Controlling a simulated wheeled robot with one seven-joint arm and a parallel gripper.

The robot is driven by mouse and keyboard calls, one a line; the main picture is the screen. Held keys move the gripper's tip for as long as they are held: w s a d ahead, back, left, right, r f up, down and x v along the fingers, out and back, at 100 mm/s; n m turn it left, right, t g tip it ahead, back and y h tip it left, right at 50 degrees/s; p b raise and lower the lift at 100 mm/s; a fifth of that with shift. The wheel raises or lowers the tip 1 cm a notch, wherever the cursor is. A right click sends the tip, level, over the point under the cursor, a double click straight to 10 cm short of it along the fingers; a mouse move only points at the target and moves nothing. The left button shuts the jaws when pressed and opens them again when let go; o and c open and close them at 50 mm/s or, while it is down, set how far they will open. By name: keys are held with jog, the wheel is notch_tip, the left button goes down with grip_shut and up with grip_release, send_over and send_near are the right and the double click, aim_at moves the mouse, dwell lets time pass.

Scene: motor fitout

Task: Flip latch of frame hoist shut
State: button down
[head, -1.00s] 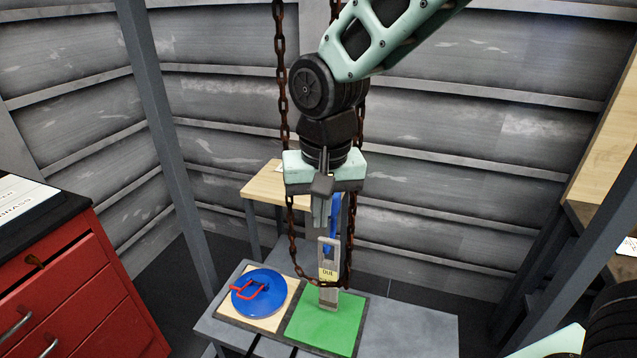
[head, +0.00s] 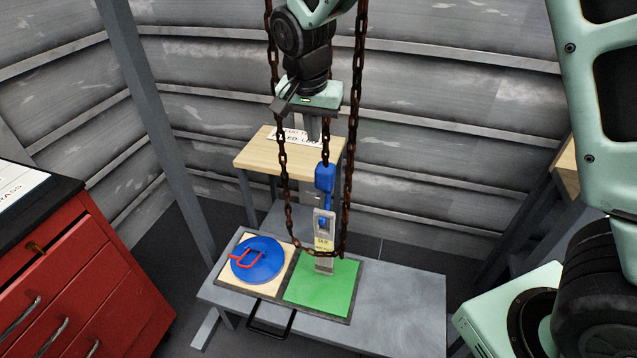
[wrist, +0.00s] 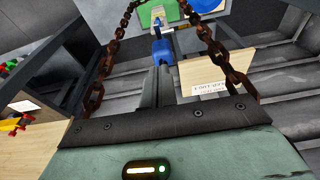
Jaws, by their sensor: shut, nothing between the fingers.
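The frame hoist's blue hook block (head: 325,178) hangs on a chain above a grey upright bracket (head: 324,228) with a yellow label. The hook's lower blue end shows at the bracket's opening; I cannot make out the latch or its position. The bracket stands on a green mat (head: 335,292). My gripper (head: 308,132) is shut and empty, above and a little left of the hook block, and looks apart from it. In the wrist view its fingers (wrist: 156,85) are together, with the blue hook block (wrist: 162,50) beyond their tips.
Rusty chain loops (head: 349,140) hang on both sides of my gripper. A blue disc with a red handle (head: 257,260) lies left of the green mat on the grey table (head: 405,300). A wooden table (head: 265,157) stands behind. A red drawer cabinet (head: 75,270) is at left.

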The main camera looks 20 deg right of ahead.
aim_at(318, 195)
jog(key=w+f+p, duration=0.1)
jog(key=f, duration=0.5)
jog(key=w+d+f+p, duration=0.1)
jog(key=f+p, duration=0.1)
jog(key=f, duration=0.4)
jog(key=w+d+f+p, duration=0.1)
jog(key=f, duration=0.5)
